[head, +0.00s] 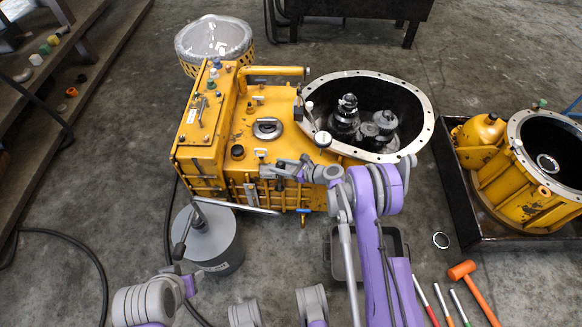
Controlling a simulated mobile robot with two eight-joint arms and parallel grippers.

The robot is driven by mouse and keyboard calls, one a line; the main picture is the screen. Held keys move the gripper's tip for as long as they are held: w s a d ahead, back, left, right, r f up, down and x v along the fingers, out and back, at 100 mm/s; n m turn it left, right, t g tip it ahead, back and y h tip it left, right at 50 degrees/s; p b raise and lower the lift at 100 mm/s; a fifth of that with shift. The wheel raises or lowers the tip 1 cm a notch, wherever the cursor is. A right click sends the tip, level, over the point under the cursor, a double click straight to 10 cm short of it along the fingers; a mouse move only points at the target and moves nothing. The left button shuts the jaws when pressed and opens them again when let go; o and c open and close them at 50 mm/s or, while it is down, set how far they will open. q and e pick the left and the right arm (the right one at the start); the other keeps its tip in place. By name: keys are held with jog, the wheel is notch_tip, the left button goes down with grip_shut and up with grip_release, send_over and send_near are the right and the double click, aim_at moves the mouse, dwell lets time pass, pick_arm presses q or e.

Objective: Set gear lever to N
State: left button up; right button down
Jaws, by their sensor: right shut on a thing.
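The yellow transmission housing (200,150) stands on the floor in the middle of the head view. My right gripper (272,171) reaches in from the right and points left, low over the housing's near side. It is shut on what seems to be the gear lever, which is mostly hidden by the fingers. A small white plate (261,153) sits just above the fingertips. The lever's position marks cannot be read. My left arm shows at the lower left, and its gripper's fingers cannot be made out clearly.
A grey drum (212,250) with a handle stands near left of the housing. A yellow casing (516,190) sits in a black tray (455,195) at right. An orange mallet (473,290) and several coloured-handled tools lie lower right. A clear-topped basket (213,38) stands behind.

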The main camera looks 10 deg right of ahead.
jog(key=shift+w+a+g+h, duration=0.15)
jog(key=shift+a+g+h, duration=0.15)
jog(key=shift+a, duration=0.25)
jog(key=shift+c, duration=1.8)
grip_release()
jog(key=p+v, duration=0.1)
jog(key=v, duration=1)
